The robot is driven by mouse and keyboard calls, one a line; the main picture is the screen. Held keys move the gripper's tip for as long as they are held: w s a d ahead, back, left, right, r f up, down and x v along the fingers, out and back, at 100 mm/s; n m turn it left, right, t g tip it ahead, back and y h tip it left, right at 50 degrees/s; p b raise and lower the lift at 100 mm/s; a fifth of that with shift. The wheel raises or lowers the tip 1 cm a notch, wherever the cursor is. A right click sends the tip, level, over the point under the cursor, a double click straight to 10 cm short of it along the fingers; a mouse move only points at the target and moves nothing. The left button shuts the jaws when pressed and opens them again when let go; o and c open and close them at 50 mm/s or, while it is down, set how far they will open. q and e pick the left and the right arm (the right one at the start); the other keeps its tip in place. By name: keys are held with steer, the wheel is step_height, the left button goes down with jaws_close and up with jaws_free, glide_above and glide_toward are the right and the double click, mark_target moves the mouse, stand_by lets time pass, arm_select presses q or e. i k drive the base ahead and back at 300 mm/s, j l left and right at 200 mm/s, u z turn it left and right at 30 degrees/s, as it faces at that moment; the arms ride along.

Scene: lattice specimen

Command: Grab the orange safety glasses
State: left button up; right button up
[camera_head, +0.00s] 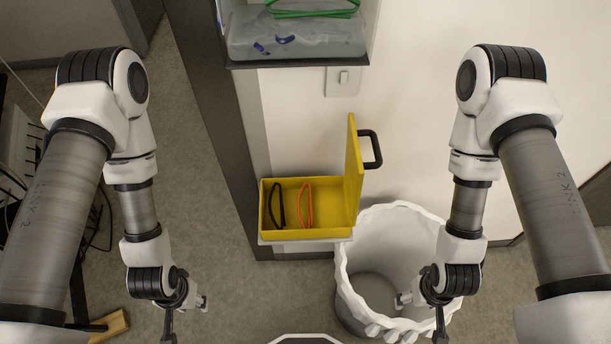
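The orange safety glasses (306,205) stand folded inside an open yellow box (338,233), right of a black pair of glasses (277,206). The box's lid is raised on its right side. My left gripper (187,308) hangs to the lower left of the box, apart from it. My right gripper (422,308) hangs to the lower right, over or in front of the white bin. Neither gripper touches the glasses. The fingers are small and partly hidden by the wrists, so their opening is unclear.
The yellow box rests on a small ledge by the wall. A black handle (372,149) sticks out right of the lid. A white wavy-rimmed bin (403,232) stands below right. A shelf (298,62) above holds a grey container and green glasses.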

mark_target(303, 189)
steer(key=k+l, duration=0.1)
steer(key=l, duration=1.2)
